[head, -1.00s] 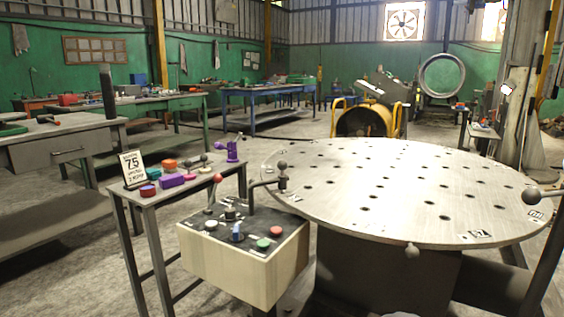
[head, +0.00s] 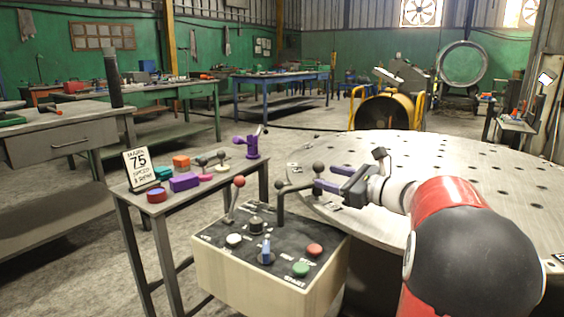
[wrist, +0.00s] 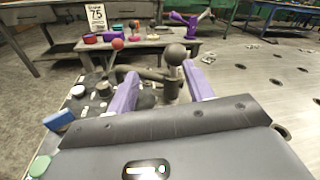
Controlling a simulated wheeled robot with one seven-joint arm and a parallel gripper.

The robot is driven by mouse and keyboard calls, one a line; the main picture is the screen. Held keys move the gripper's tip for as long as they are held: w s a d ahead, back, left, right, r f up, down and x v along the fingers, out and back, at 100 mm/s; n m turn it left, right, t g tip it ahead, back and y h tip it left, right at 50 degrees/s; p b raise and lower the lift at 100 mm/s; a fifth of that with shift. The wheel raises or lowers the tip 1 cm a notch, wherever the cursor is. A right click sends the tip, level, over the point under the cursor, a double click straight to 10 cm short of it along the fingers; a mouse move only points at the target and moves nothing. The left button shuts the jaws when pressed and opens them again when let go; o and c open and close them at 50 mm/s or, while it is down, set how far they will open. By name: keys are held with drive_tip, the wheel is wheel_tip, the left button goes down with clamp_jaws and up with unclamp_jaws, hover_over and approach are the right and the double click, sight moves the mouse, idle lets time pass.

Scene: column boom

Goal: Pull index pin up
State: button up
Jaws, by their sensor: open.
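The index pin has a dark round ball knob (head: 318,167) on a short upright body at the left edge of the round table. A bent dark bar runs to it from above the control box. My gripper (head: 327,177) reaches in from the right at knob height, with its purple fingers apart and pointing at the pin. In the wrist view the ball knob (wrist: 175,54) and the pin body show between the two open fingers of my gripper (wrist: 160,68), nearer the right one. Whether a finger touches the pin I cannot tell.
The control box (head: 225,270) with buttons and a red-ball lever (head: 239,183) stands just left of the pin. A small side table (head: 130,205) holds colored parts and a sign (head: 139,167). The round table (head: 450,160) with holes lies under my arm.

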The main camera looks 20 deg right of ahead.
drive_tip(key=shift+w+d+r+m+t, duration=0.25)
drive_tip(key=shift+w+d+m, duration=0.2)
drive_tip(key=shift+d, duration=0.3)
drive_tip(key=shift+w, duration=0.35)
drive_tip(key=x, duration=0.7)
drive_tip(key=shift+r+p, duration=0.1)
drive_tip(key=shift+p, duration=0.25)
